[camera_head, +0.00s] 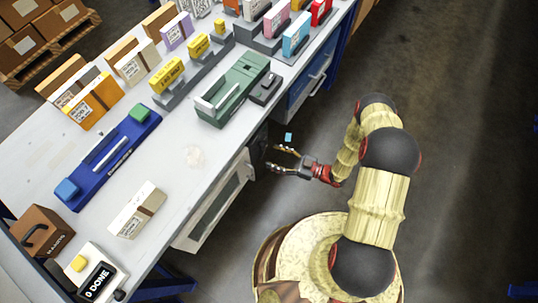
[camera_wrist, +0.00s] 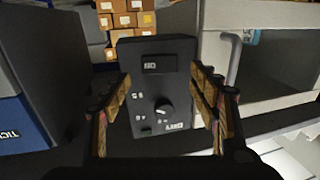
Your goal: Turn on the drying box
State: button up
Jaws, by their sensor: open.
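The drying box (camera_head: 217,203) is a pale cabinet with a framed front door, low at the table's near side. Its black control panel (camera_head: 259,146) is at its right end. In the wrist view the panel (camera_wrist: 150,70) faces me, with a dark display (camera_wrist: 160,63) at the top and a round dial (camera_wrist: 165,108) below, with small white marks around it. My gripper (camera_head: 274,158) is open and empty just in front of the panel. Its fingers frame the dial on both sides in the wrist view and appear apart from it. The dial is hidden in the head view.
The white table (camera_head: 165,190) carries a green machine (camera_head: 233,90), a blue device (camera_head: 108,157) and several boxes. A grey bar handle (camera_wrist: 233,60) stands right of the panel in the wrist view. Blue drawers (camera_head: 300,90) lie beyond the panel. Open floor (camera_head: 455,130) lies to the right.

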aim_at(262, 153)
jog(key=shift+b+x, duration=0.35)
jog(key=shift+x, duration=1.25)
jog(key=shift+c, duration=0.3)
jog(key=c, duration=1.1)
